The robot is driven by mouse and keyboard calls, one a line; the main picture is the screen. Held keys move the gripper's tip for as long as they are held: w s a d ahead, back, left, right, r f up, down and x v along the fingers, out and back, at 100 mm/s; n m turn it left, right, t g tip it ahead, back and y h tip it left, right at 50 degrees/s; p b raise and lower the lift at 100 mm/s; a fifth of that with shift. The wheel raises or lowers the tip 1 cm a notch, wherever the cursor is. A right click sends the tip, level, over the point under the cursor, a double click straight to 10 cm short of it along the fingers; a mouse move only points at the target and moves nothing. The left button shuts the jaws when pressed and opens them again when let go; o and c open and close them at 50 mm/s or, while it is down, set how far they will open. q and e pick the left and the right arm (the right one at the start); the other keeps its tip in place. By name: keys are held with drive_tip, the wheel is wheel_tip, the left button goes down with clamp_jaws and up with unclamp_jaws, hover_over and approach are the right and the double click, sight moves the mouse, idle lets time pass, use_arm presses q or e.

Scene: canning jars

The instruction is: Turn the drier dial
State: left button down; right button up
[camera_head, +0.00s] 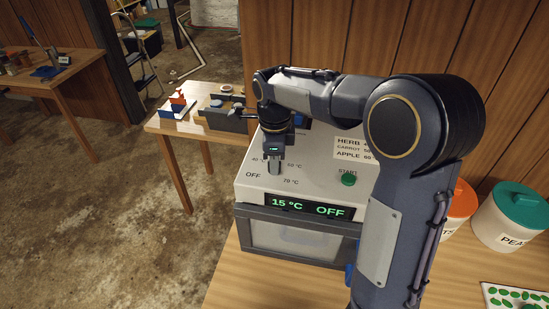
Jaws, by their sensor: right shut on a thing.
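The drier (318,165) is a pale box on the wooden bench with a dark-framed front door. Its top has dial marks, with OFF at the lower left and temperatures such as 70 °C around. The green display (309,208) reads 15 °C and OFF. My right gripper (275,170) points down at the middle of these marks and is shut on the dial. The fingers hide nearly all of the dial, so I cannot tell its pointer's direction. A green START button (348,179) is to the right. My left gripper is not in view.
An orange-lidded canister (461,202) and a green-lidded canister (511,217) stand at the right, beyond my right arm. A tray of green pieces (515,297) lies at the lower right. A side table (172,127) with small items stands behind left.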

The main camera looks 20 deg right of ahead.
idle(0.3)
drive_tip(key=o, duration=1)
wheel_tip(320, 180, up, 8)
drive_tip(key=shift+s+f+b, duration=0.1)
drive_tip(key=shift+b, duration=0.4)
